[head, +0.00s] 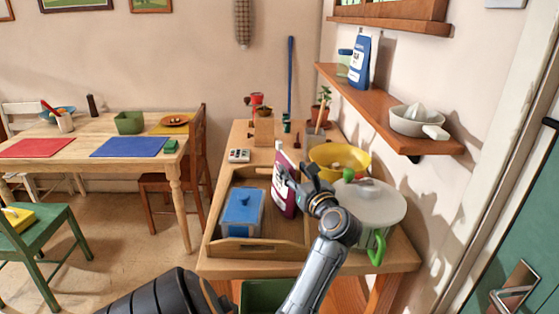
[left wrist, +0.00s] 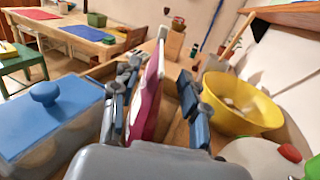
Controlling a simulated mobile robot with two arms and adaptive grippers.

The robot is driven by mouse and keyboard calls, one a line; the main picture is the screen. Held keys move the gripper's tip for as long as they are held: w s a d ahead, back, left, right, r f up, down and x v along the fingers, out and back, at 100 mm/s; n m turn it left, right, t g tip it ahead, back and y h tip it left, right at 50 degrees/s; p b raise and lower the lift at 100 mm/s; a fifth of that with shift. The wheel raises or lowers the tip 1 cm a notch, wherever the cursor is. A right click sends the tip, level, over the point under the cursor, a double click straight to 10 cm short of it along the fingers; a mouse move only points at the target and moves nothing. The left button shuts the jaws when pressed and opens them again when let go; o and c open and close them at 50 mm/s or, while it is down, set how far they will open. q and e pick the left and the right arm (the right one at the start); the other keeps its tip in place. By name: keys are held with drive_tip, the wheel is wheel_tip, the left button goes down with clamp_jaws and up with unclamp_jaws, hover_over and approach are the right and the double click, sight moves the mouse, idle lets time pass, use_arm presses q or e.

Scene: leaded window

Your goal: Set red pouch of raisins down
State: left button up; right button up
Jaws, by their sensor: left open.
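The red pouch of raisins (head: 284,180), dark red with a pale upper part, stands upright at the right side of the wooden tray (head: 262,248) on the side table. My left gripper (head: 293,181) is at the pouch, its arm reaching up from below. In the left wrist view, the pouch (left wrist: 149,98) stands between the two fingers of my left gripper (left wrist: 157,97), which are spread open on either side of it. The pouch's bottom is hidden in that view, so I cannot see its full contact with the tray. My right gripper is not in view.
A blue-lidded box (head: 241,212) sits in the tray, left of the pouch. A yellow bowl (head: 340,159) and a pale lidded pot (head: 372,205) with a green handle stand close on the right. A wall shelf (head: 385,107) overhangs the right side.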

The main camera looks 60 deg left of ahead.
use_arm(q)
drive_tip(key=s+d, duration=0.1)
drive_tip(key=d, duration=0.5)
drive_tip(key=shift+b, duration=0.45)
drive_tip(key=shift+d, duration=0.1)
